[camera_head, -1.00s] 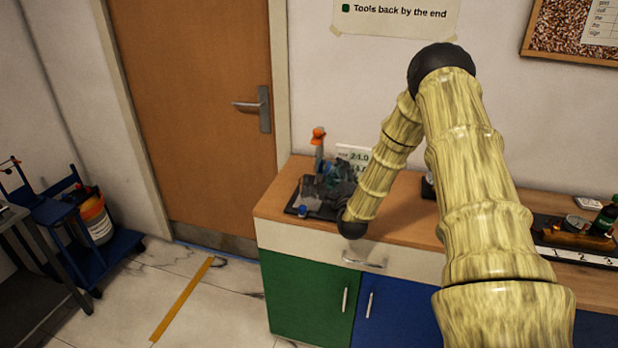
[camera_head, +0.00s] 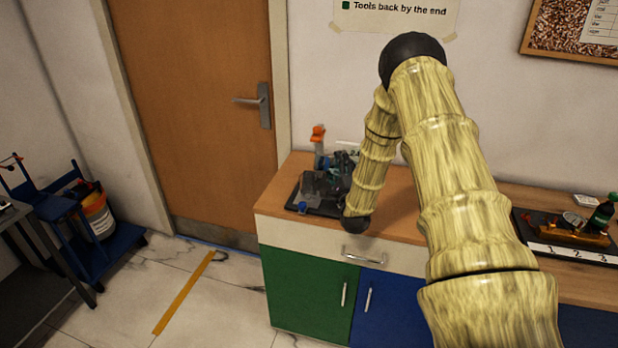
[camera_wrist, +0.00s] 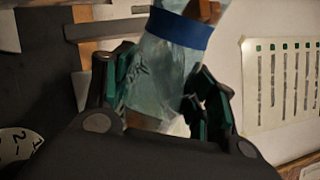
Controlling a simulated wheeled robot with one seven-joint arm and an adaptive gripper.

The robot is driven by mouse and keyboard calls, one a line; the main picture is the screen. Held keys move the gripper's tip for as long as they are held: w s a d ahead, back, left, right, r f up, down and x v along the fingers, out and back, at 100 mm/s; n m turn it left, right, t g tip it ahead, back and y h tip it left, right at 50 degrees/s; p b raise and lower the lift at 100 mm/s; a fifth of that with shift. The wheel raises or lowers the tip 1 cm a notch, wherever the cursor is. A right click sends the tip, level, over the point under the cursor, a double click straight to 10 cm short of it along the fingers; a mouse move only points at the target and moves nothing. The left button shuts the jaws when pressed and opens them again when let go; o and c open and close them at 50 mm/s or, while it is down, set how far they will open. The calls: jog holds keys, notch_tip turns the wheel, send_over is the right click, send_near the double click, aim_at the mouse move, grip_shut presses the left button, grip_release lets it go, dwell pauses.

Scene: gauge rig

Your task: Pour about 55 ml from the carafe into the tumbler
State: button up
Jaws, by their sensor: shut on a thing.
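My gripper (camera_wrist: 165,100) is shut on the carafe (camera_wrist: 155,70), a clear vessel with a blue band, seen in the wrist view. Its green-padded fingers press on both sides of it; its far end runs out of the top of the frame. In the head view my gripper (camera_head: 343,163) is over the left end of the counter, partly behind my forearm. A grey translucent shape (camera_head: 318,186) shows there above a dark tray (camera_head: 318,210). I cannot tell whether it is the carafe or the tumbler. The carafe's tilt and any liquid flow are unclear.
An orange-topped bottle (camera_head: 318,142) stands behind the tray, near the wall. A second dark tray (camera_head: 530,228) with a gauge, a brass piece and a green bottle (camera_head: 602,212) is at the right. A small blue thing (camera_head: 302,208) shows at the left tray's front.

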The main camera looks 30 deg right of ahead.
jog(key=shift+w+a+r+n, duration=0.1)
jog(key=shift+a+r+n, duration=0.3)
jog(key=shift+n, duration=0.1)
dwell(0.7)
jog(key=shift+d, duration=0.4)
jog(key=shift+r+n+t+y, duration=0.2)
jog(key=shift+n+t+y, duration=0.1)
jog(key=shift+n, duration=0.1)
dwell(0.4)
jog(key=shift+s+d+f+m, duration=0.2)
jog(key=shift+d+f+m, duration=0.15)
jog(key=shift+f+m, duration=0.5)
jog(key=shift+f+m+h+b, duration=0.35)
jog(key=shift+m+h+b, duration=0.15)
jog(key=shift+m+b, duration=0.4)
jog(key=shift+g, duration=0.4)
jog(key=shift+w+a+f+m, duration=0.1)
jog(key=shift+a+m, duration=0.05)
jog(key=shift+m, duration=0.1)
